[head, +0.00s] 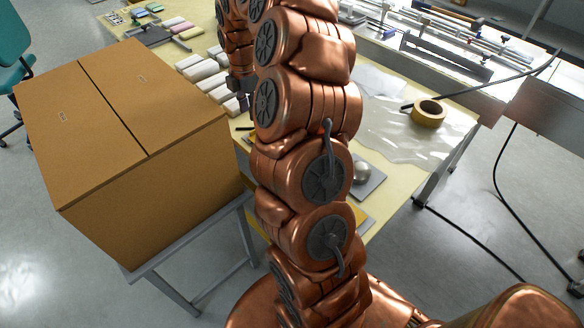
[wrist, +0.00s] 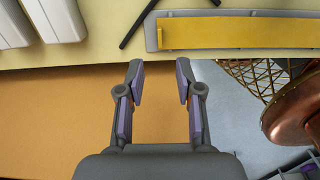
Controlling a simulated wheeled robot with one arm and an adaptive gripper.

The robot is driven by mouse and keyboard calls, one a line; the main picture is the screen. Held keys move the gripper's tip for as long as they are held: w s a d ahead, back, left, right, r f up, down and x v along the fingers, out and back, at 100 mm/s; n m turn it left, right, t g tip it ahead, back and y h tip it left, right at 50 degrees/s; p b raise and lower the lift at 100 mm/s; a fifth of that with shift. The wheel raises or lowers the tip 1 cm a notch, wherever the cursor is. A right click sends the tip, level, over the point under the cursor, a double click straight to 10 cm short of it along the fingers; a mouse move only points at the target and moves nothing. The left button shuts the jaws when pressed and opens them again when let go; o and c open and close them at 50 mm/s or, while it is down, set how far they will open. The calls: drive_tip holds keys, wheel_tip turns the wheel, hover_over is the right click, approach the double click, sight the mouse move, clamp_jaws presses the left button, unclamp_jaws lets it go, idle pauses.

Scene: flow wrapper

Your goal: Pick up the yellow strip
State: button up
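The yellow strip (wrist: 235,34) lies lengthwise in a shallow grey tray (wrist: 151,34) on the pale yellow table, at the top right of the wrist view. Its right end runs toward the picture edge. My gripper (wrist: 161,84) is open and empty, its two purple-padded fingers apart, below and left of the strip in the wrist view and not touching it. In the head view my arm covers much of the table's middle, and I cannot clearly make out the strip there.
A large closed cardboard box (head: 150,130) stands left of the table. White blocks (wrist: 55,18) and a black rod (wrist: 138,24) lie left of the tray. A tape roll (head: 428,113) sits on clear film at the right. A silver dome (head: 361,173) is beside my arm.

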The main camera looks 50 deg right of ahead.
sight(252, 135)
drive_tip(key=shift+w+d+f, duration=0.1)
drive_tip(key=shift+d+f, duration=0.05)
drive_tip(key=shift+f, duration=0.55)
drive_tip(key=shift+f+p, duration=1.2)
drive_tip(key=shift+f, duration=2)
drive_tip(key=shift+c, duration=0.4)
drive_tip(key=shift+a, duration=0.2)
clamp_jaws()
